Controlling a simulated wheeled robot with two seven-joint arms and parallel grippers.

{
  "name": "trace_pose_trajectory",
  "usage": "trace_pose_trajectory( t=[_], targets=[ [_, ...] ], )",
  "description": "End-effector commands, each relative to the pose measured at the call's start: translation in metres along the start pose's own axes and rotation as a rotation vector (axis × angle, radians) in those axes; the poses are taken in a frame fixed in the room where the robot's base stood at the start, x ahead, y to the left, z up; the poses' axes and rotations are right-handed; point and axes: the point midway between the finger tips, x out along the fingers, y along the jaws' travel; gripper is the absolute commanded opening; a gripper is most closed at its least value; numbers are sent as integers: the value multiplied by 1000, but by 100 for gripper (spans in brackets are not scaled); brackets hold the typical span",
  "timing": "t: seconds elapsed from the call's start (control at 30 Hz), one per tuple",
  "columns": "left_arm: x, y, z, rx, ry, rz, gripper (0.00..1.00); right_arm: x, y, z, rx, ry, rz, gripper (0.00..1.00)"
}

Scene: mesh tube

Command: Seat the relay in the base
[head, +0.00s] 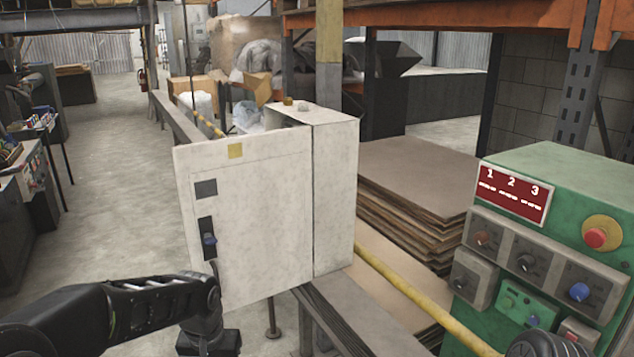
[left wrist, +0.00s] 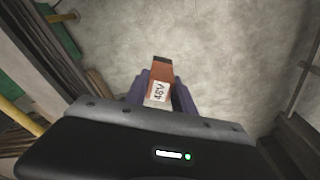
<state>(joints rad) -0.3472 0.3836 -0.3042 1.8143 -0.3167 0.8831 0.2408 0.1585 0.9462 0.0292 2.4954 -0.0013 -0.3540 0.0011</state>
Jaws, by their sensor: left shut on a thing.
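The relay (left wrist: 162,68) is a small orange-brown block with a dark end and a white label reading 48V. It shows in the left wrist view between the purple fingers of my left gripper (left wrist: 158,92), which is shut on it. In the head view my left gripper (head: 208,343) hangs at the bottom edge, left of and below the cabinet door; the relay is not visible there. The pale cabinet (head: 335,190) stands at the centre with its door (head: 265,220) swung towards me, hiding the inside. I see no relay base.
A green control panel (head: 560,185) with knobs and a red button stands at the right. A yellow rail (head: 400,290) and a dark bench (head: 345,310) run below the cabinet. Stacked boards (head: 420,190) lie behind. The floor (head: 120,190) at the left is open.

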Motion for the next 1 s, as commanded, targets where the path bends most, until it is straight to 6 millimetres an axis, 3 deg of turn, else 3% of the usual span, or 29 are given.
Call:
trace_pose_trajectory(
  t=[0.17,0.27,0.6,0.7,1.0],
  targets=[
    [2,0,0,0,0,0,0,0,0,0,0,0,0,36],
    [14,0,4,1,-3,-2,0,0,0,0,0,0,0,36],
    [124,1,47,2,-8,-3,0,0,0,0,0,0,0,36],
    [140,0,56,0,-4,-1,0,0,0,0,0,0,0,36],
    [143,0,58,0,0,0,0,0,0,0,0,0,0,36]
  ],
)
